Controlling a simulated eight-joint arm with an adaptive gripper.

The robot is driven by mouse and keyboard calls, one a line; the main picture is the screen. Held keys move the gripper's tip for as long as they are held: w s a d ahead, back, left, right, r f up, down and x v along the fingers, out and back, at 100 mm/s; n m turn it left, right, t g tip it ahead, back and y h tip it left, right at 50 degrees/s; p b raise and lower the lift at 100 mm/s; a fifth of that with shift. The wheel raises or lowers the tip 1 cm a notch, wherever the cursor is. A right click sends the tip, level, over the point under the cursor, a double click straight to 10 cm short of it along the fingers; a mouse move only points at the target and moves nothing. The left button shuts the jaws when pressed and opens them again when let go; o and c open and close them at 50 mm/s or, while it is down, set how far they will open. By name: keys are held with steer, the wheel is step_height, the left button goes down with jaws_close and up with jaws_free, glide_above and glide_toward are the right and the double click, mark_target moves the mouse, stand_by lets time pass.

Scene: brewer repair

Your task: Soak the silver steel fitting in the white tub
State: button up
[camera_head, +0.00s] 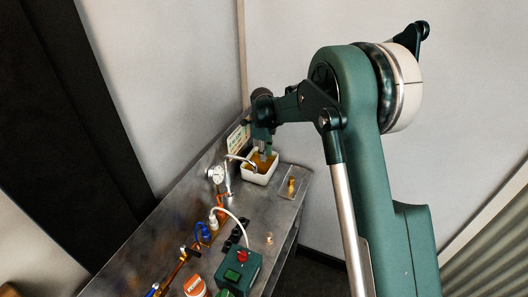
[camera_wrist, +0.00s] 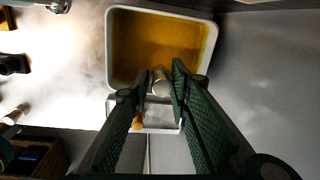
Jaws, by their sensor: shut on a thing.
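The white tub (camera_head: 270,178) stands near the far end of the steel bench and holds amber liquid. It also shows in the wrist view (camera_wrist: 213,40). My gripper (camera_head: 262,151) points down over the tub. In the wrist view, my gripper (camera_wrist: 163,82) is shut on the silver steel fitting (camera_wrist: 161,88), whose rounded end shows between the fingertips. There the fitting overlaps the tub's lower rim and the liquid. I cannot tell whether its lower end touches the liquid.
A brass fitting (camera_head: 291,185) lies on a small pale tray (camera_head: 297,193) beside the tub. A pressure gauge (camera_head: 216,174), white hose (camera_head: 232,213) and blue fitting (camera_head: 204,232) stand along the bench. A green box (camera_head: 238,270) with a red knob and an orange-and-white jar (camera_head: 195,287) are nearer.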

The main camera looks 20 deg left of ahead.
steer(key=shift+f+b, duration=0.75)
steer(key=shift+f, duration=3.05)
steer(key=shift+r, duration=0.15)
stand_by(0.9)
steer(key=shift+r+p, duration=0.95)
steer(key=shift+r, duration=3.85)
